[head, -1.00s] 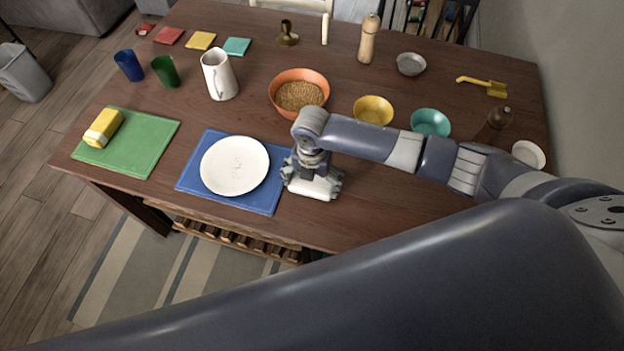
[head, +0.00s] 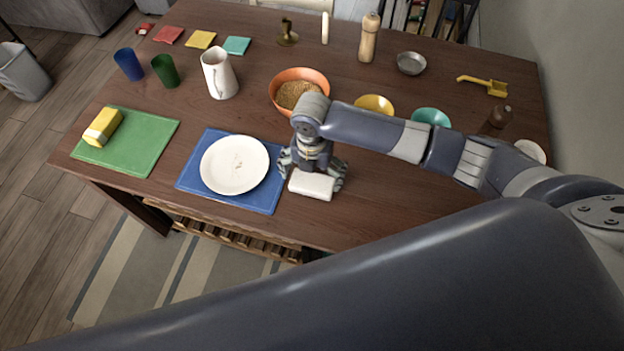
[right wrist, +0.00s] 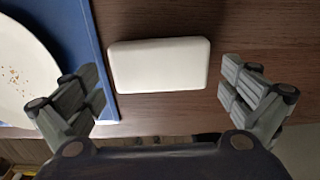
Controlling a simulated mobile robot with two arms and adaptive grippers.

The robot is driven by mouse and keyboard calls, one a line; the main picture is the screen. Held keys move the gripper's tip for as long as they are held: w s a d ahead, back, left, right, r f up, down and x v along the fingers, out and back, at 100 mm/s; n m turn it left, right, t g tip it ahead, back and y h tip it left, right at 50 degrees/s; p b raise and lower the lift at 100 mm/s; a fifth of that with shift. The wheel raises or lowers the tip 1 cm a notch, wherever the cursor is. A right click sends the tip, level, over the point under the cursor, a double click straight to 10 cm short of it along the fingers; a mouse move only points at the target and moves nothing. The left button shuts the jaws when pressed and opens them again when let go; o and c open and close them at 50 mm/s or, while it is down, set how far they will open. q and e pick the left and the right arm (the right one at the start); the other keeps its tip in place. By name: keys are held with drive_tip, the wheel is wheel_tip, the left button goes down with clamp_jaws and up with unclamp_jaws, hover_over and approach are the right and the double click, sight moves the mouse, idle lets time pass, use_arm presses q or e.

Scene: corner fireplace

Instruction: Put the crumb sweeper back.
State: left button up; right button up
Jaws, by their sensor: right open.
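The crumb sweeper appears to be the white rounded block (head: 311,186) lying on the wooden table, just right of the blue placemat. It also shows in the right wrist view (right wrist: 160,65), flat on the wood and close to the mat's edge. My right gripper (head: 313,178) is above and behind it, pointing down. In the right wrist view my right gripper (right wrist: 165,92) is open, with one finger to each side of the block and gaps between. My left gripper is not in view.
A white plate with crumbs (head: 234,165) lies on the blue placemat (head: 252,200). An orange bowl (head: 284,80), yellow bowl (head: 374,103) and teal bowl (head: 431,116) stand behind my right gripper. A yellow tool (head: 485,84) lies far right. The table's front right is clear.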

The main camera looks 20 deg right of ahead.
sight(312, 182)
wheel_tip(312, 182, up, 9)
drive_tip(key=shift+f+b, duration=0.15)
drive_tip(key=shift+b, duration=0.15)
idle(0.5)
